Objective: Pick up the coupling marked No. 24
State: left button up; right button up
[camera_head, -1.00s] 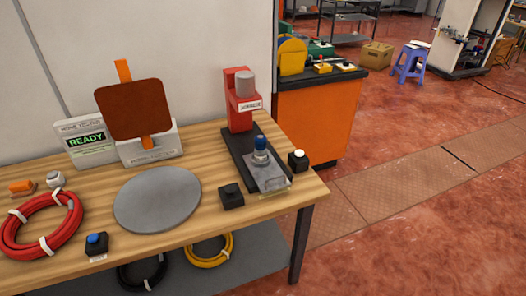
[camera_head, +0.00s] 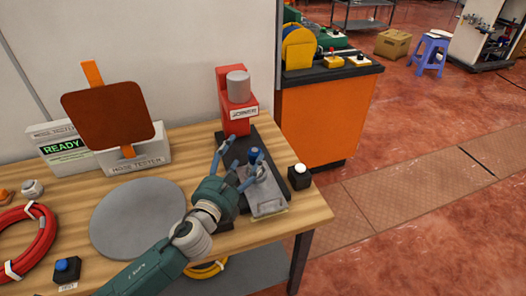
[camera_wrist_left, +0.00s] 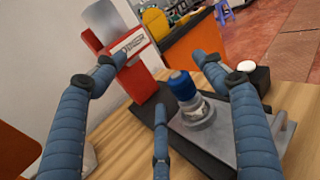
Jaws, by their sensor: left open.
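A blue-topped metal coupling (camera_head: 254,158) stands upright on the grey plate of the red joiner (camera_head: 236,115). It also shows in the left wrist view (camera_wrist_left: 187,98). No number is readable on it. My left gripper (camera_head: 243,160) is open and empty beside the coupling, its fingers reaching toward it. In the left wrist view, the open fingers (camera_wrist_left: 156,75) spread on both sides of the picture, with the coupling right of the middle finger. I cannot tell whether any finger touches it. A small pale fitting (camera_head: 32,188) lies at the left of the bench. My right gripper is not in view.
The red joiner column rises behind the coupling, and a black box with a white button (camera_head: 299,177) stands to its right. A round grey plate (camera_head: 137,215), the hose tester (camera_head: 138,163) and a red hose coil (camera_head: 35,243) occupy the bench's left part.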

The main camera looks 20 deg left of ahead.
pick_arm(q)
jog(key=b, duration=0.3)
send_near(250, 160)
jog(key=w, duration=0.2)
jog(key=shift+w+f, duration=0.2)
jog(key=shift+w, duration=0.15)
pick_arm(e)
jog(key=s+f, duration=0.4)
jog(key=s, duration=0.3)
pick_arm(q)
jog(key=w, duration=0.4)
jog(key=shift+d, duration=0.15)
jog(key=w, duration=0.4)
jog(key=shift+d+f, duration=0.2)
jog(key=shift+s+r, duration=0.1)
jog(key=c, duration=1.5)
jog(key=shift+r, duration=0.1)
jog(key=shift+c, duration=1.2)
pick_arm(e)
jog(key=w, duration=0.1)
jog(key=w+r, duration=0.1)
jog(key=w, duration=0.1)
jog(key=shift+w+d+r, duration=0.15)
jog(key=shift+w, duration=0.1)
pick_arm(q)
jog(key=shift+p, duration=0.3)
